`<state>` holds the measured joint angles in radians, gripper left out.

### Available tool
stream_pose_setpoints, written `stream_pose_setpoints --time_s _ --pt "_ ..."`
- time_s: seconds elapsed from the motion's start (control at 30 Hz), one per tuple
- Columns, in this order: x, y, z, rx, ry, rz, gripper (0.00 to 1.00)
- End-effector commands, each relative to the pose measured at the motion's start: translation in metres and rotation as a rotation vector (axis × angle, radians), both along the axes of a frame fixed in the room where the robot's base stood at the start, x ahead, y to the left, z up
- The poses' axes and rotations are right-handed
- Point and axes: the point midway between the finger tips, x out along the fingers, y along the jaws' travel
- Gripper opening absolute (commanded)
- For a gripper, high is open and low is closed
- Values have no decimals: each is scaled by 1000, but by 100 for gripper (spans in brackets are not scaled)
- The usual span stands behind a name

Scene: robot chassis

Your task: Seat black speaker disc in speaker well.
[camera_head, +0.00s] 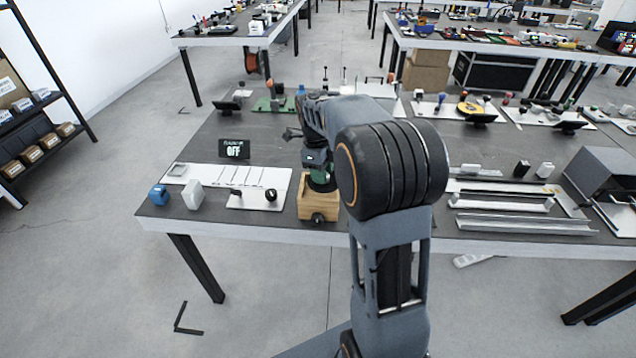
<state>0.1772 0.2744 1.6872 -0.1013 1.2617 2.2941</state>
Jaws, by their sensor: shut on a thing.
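My gripper (319,174) points down over a small tan box-shaped chassis (305,208) near the front edge of the table. It is shut on a dark, round-looking thing (321,186) at the chassis top, which I take for the black speaker disc. The fingers and my arm hide much of it. A dark round spot (317,218) shows on the chassis front. I cannot tell where the speaker well is, or whether the disc is in it or just above it.
A white board (257,201) with a small dark knob (270,194) lies left of the chassis. Metal rails (520,222) lie to the right.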

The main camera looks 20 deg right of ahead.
Motion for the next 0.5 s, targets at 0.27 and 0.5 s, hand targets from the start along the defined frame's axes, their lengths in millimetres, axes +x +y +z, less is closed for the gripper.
stream_pose_setpoints --time_s 0.27,0.5 --pt "33 -7 -42 0 1 -1 2" --pt "42 -9 -52 0 0 0 2"
